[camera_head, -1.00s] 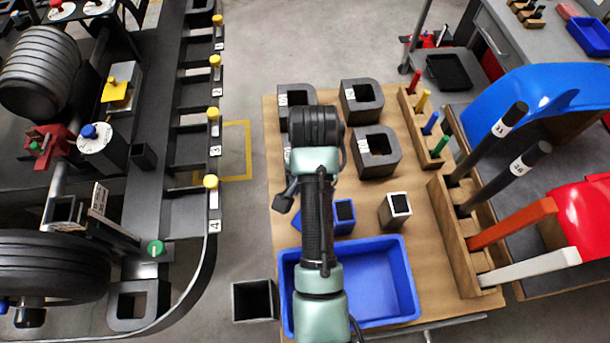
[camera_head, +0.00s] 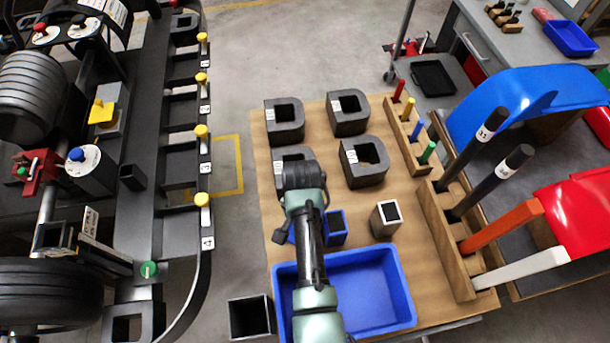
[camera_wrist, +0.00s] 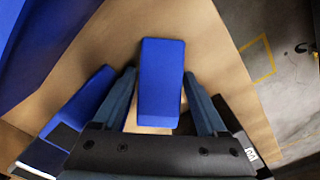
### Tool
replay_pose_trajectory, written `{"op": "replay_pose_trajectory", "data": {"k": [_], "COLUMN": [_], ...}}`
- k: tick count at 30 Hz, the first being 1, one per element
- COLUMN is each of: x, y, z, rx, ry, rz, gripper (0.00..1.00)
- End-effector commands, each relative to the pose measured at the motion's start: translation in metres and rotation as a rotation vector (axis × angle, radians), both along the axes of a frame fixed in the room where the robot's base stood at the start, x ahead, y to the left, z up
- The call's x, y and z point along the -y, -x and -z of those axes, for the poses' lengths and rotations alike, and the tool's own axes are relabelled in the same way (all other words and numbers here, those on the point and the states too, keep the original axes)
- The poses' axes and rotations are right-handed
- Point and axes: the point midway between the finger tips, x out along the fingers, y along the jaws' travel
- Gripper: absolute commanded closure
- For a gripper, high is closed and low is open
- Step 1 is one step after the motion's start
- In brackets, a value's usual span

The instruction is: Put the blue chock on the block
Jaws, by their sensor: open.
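The blue chock (camera_wrist: 161,78) lies on the wooden table between the two fingers of my open gripper (camera_wrist: 158,76) in the wrist view. I cannot tell whether the fingers touch it. In the head view my arm covers most of the chock, with a blue part (camera_head: 291,238) showing at the arm's left. A second blue piece with a dark top or opening (camera_head: 337,228) is just right of the arm; it also shows at the left in the wrist view (camera_wrist: 82,108). I cannot tell which thing is the block; several dark D-shaped blocks (camera_head: 367,176) stand farther back.
A blue tray (camera_head: 402,270) lies at the table's near edge, close to the chock. A grey box-shaped piece (camera_head: 378,224) stands to the right. Wooden racks (camera_head: 437,235) with upright handles line the right edge. A dark open bin (camera_head: 233,318) stands left of the tray.

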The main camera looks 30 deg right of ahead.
Motion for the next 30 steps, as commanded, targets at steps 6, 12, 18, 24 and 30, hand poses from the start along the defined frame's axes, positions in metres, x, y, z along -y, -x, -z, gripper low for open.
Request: {"op": "replay_pose_trajectory", "data": {"k": [6,12,18,24,30], "x": [0.0002,0.0002,0.0002,0.0002,0.0004], "y": [-0.0003,-0.0003,-0.0006,-0.0006,-0.0011], "z": [-0.0004,-0.0006,-0.0010,-0.0013,-0.0096], "rx": [0.001,0.001,0.001,0.001,0.003], "ry": [0.000,0.000,0.000,0.000,0.001], "rz": [0.000,0.000,0.000,0.000,0.000], "gripper": [0.32,0.68,1.00,1.00,1.00]}}
